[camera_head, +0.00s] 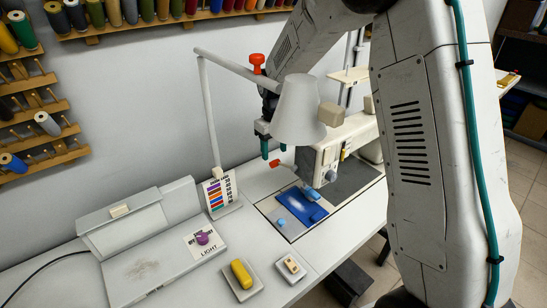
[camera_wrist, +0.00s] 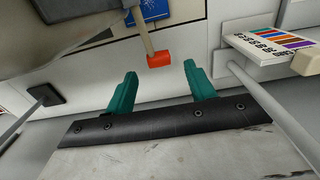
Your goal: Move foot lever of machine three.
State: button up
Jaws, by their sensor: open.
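A pale sewing machine (camera_head: 345,135) stands on the table, partly hidden behind my arm and a lamp shade. A small lever with a red tip (camera_head: 274,163) sticks out to the left of it. The same red tip (camera_wrist: 160,59) on a tan stem shows in the wrist view. My gripper (camera_head: 271,148) is open and empty, its teal fingers pointing down near the lever. In the wrist view my gripper (camera_wrist: 158,78) has the red tip just beyond the gap between its fingertips; contact cannot be told. No machine number is readable.
A white lamp (camera_head: 299,112) hangs close to my gripper. Blue cloth (camera_head: 301,206) lies on the machine bed. A colour chart (camera_head: 219,193), light box (camera_head: 150,255), yellow switch (camera_head: 241,273) and beige switch (camera_head: 291,265) are on the table. Thread racks (camera_head: 40,110) line the wall.

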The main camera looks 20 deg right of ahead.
aim_at(275, 161)
jog(key=shift+s+d+f, duration=0.1)
jog(key=shift+d+f, duration=0.05)
jog(key=shift+f, duration=1.75)
